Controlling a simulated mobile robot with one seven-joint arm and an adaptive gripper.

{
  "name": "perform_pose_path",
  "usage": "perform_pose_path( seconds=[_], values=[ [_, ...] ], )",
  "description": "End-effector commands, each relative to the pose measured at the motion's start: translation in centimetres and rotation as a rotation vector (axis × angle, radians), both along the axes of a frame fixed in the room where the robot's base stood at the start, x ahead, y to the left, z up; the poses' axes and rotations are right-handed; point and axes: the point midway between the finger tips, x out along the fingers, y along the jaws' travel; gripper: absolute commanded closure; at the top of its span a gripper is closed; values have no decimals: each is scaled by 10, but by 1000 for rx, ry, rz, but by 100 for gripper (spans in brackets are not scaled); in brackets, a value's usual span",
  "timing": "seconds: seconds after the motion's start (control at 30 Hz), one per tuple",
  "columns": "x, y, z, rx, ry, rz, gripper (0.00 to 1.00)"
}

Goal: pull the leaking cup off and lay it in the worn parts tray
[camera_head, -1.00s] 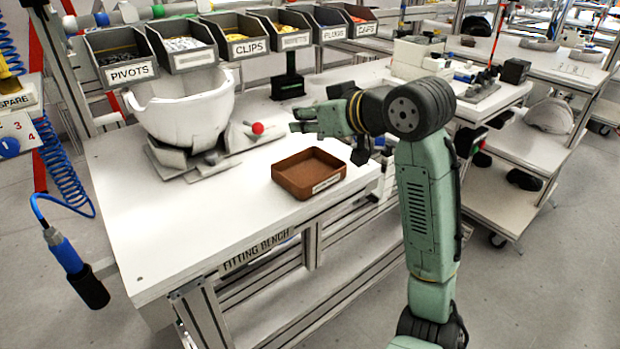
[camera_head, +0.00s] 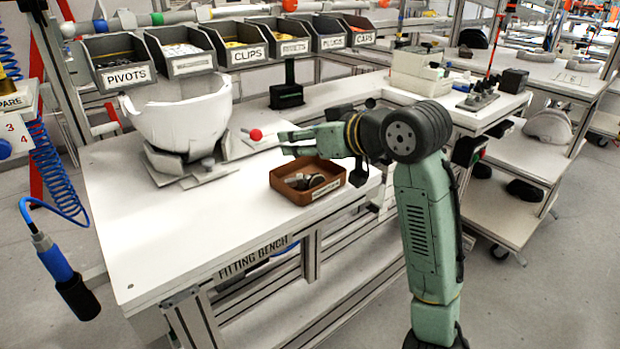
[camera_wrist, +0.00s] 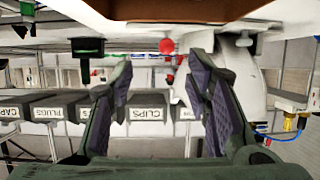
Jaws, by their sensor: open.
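The worn parts tray, a brown open box (camera_head: 284,190), sits near the bench's right edge. Small grey and dark parts lie in it, one of them roundish; I cannot tell whether one is the leaking cup. The tray's brown underside or wall (camera_wrist: 185,9) also shows at the top of the wrist view. A white helmet shell (camera_head: 180,115) rests on a grey stand (camera_head: 178,165); no cup stands out on it. My gripper (camera_head: 281,143) is open, above and just behind the tray. In the wrist view its fingers (camera_wrist: 160,65) are apart with nothing between them.
A red ball (camera_head: 256,134) stands beside the stand, just left of my fingertips; it also shows in the wrist view (camera_wrist: 167,46). Labelled bins (camera_head: 245,42) line the back above the bench. A black stand (camera_head: 287,93) is behind. The bench front (camera_head: 185,230) is clear.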

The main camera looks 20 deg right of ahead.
Motion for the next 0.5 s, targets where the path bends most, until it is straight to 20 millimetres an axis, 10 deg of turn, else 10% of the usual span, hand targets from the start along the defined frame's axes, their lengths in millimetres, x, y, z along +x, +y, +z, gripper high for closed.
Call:
perform_pose_path(
  seconds=[0.5],
  values=[
    [-14, -6, 7, 0, -2, -2, 50]
  ],
)
